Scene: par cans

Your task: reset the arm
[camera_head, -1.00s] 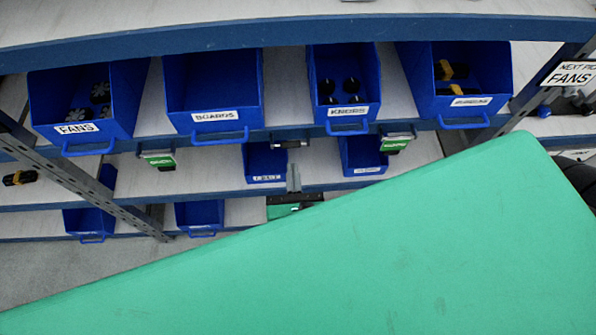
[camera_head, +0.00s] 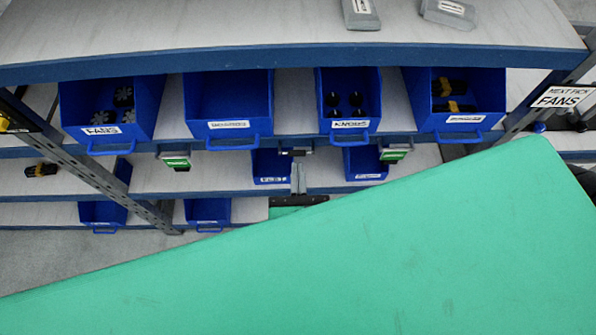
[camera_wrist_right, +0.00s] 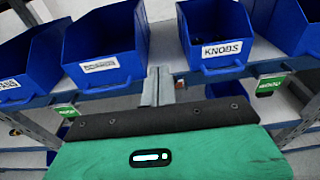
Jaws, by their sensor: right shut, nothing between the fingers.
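My right gripper (camera_head: 298,178) shows at the centre of the head view, in front of the lower shelf level. Its grey fingers are together with nothing between them, and they also show in the right wrist view (camera_wrist_right: 158,88). They point toward the bin rack, in front of the gap between the boards bin (camera_wrist_right: 105,45) and the knobs bin (camera_wrist_right: 217,35). My green arm fills the lower right of the head view and hides what is behind it. My left gripper is not in view.
Blue bins stand on the rack: a fans bin (camera_head: 110,110), an empty-looking bin (camera_head: 228,100), a knobs bin (camera_head: 348,100) and a bin with black-yellow parts (camera_head: 455,100). Smaller bins sit below. A slanted post (camera_head: 95,165) crosses left. A "NEXT PICK FANS" sign (camera_head: 562,97) is at right.

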